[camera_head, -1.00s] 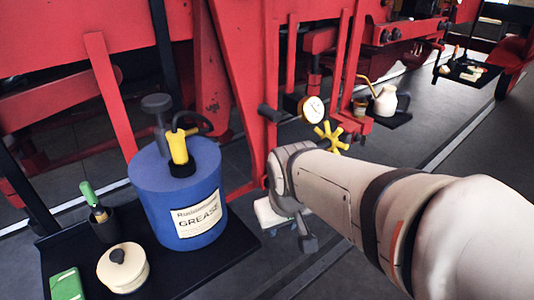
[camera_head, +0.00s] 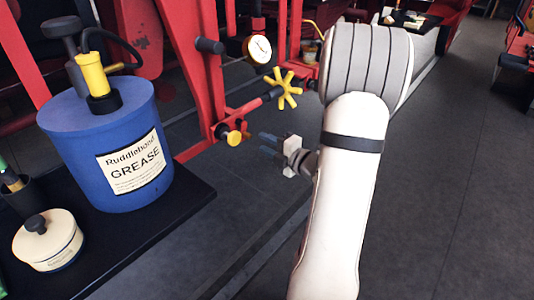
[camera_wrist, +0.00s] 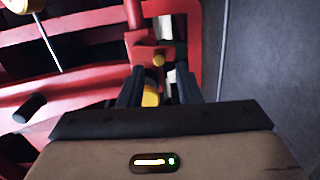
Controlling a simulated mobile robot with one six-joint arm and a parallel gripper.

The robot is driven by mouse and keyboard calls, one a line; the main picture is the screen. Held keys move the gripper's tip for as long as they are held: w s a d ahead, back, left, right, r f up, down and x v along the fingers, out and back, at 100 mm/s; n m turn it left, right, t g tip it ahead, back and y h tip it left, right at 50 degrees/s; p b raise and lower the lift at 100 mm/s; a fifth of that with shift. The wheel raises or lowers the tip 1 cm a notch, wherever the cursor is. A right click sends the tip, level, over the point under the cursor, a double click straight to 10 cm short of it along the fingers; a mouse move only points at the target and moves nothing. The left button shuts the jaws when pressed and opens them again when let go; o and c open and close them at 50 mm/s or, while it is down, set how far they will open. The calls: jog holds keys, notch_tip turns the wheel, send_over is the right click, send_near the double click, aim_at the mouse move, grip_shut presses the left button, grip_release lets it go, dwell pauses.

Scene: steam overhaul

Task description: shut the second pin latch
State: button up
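A yellow knob (camera_head: 234,138), likely part of a pin latch, sits on a red bracket low on the red frame in the head view. In the wrist view a yellow knob (camera_wrist: 151,97) shows between my fingers, with a smaller yellow round piece (camera_wrist: 158,60) farther off on the red metal. I cannot tell which is the second latch, or whether either is shut. My gripper (camera_head: 266,145) is just right of the knob in the head view and points at it. In the wrist view its two dark fingers (camera_wrist: 158,90) are apart, with no visible grip on the knob.
A yellow star handwheel (camera_head: 284,88) and a round gauge (camera_head: 258,50) are just above my gripper. A black peg (camera_head: 210,46) sticks out of the red frame. A blue grease drum (camera_head: 110,150) and a cream pot (camera_head: 48,240) stand left. Open floor (camera_head: 450,200) lies right.

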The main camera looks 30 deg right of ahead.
aim_at(250, 137)
jog(key=shift+n+t+y, duration=0.3)
jog(key=shift+n+y, duration=0.2)
jog(key=shift+y, duration=0.1)
jog(key=shift+f+p+x, duration=0.1)
jog(key=shift+p+x, duration=0.65)
jog(key=shift+x, duration=0.75)
jog(key=shift+f+p+x, duration=0.15)
jog(key=shift+p+x, duration=0.55)
jog(key=shift+x, duration=0.85)
jog(key=shift+a, duration=0.15)
jog(key=shift+c, duration=0.2)
grip_shut()
